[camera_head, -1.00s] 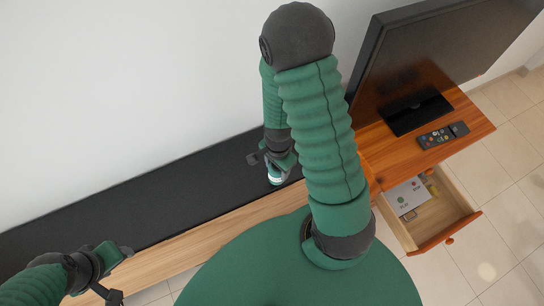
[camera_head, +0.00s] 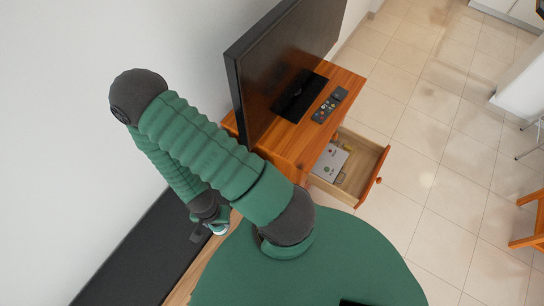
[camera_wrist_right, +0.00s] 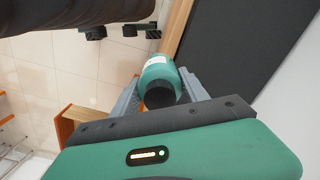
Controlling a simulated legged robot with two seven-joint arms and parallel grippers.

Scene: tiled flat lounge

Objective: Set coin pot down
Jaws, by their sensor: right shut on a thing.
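The coin pot is a small teal pot (camera_wrist_right: 160,70) with a dark round end and a pale label, seen in the right wrist view. My right gripper (camera_wrist_right: 158,92) is shut on it, with a grey finger on either side. In the head view the right gripper (camera_head: 214,224) is small and partly hidden behind my arm, near the edge of a long black-topped bench (camera_head: 140,250). A sliver of the pot (camera_head: 219,230) shows there. My left gripper cannot be made out.
A wooden cabinet (camera_head: 354,82) carries a television (camera_head: 268,75) and remotes (camera_head: 330,106). Its open drawer (camera_head: 362,178) holds a pale box or card (camera_head: 330,160). Tiled floor (camera_head: 430,170) is free to the right. An orange wooden chair (camera_head: 530,228) stands at the right edge.

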